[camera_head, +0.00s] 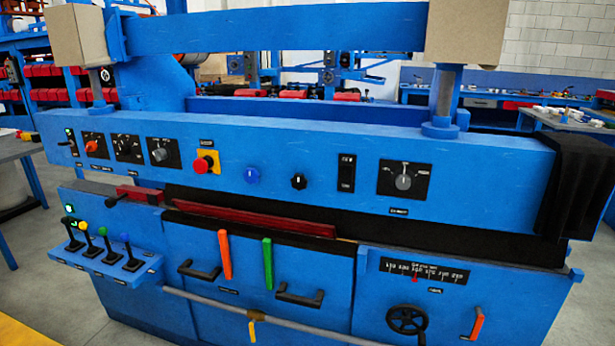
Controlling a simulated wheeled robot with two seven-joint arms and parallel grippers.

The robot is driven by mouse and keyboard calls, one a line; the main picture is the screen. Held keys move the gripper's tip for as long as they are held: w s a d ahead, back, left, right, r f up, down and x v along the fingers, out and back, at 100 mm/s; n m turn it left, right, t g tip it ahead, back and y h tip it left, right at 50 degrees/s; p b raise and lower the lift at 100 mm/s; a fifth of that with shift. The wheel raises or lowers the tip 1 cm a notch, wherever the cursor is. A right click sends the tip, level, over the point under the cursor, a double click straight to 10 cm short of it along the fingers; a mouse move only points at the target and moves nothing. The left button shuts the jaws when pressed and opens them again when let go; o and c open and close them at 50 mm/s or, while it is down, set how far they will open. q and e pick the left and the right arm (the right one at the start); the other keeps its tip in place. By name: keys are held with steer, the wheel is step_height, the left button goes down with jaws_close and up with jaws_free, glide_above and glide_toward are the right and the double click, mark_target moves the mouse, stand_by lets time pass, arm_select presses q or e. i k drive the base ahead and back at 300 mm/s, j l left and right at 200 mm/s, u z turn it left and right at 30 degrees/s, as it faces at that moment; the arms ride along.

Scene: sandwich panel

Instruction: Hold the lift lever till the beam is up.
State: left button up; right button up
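The blue machine has a long upper beam (300,165) with switches, dials and a red stop button (203,165). A dark gap lies below it, with a dark red strip (255,219) in it. On a small shelf at the left stand several knobbed levers: a black lever (72,236), a yellow-topped lever (88,239), a green-topped lever (106,245) and a blue-topped lever (130,254). An orange lever (225,255) and a green lever (267,263) are on the front. I cannot tell which is the lift lever. Neither gripper is in view.
A black handwheel (407,320), a scale (425,271) and a small orange handle (477,323) are at the lower right. Black handles and a grey horizontal bar (290,331) stick out in front. A grey table edge (15,150) is at the left.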

mark_target(102, 231)
steer(key=u, duration=1.25)
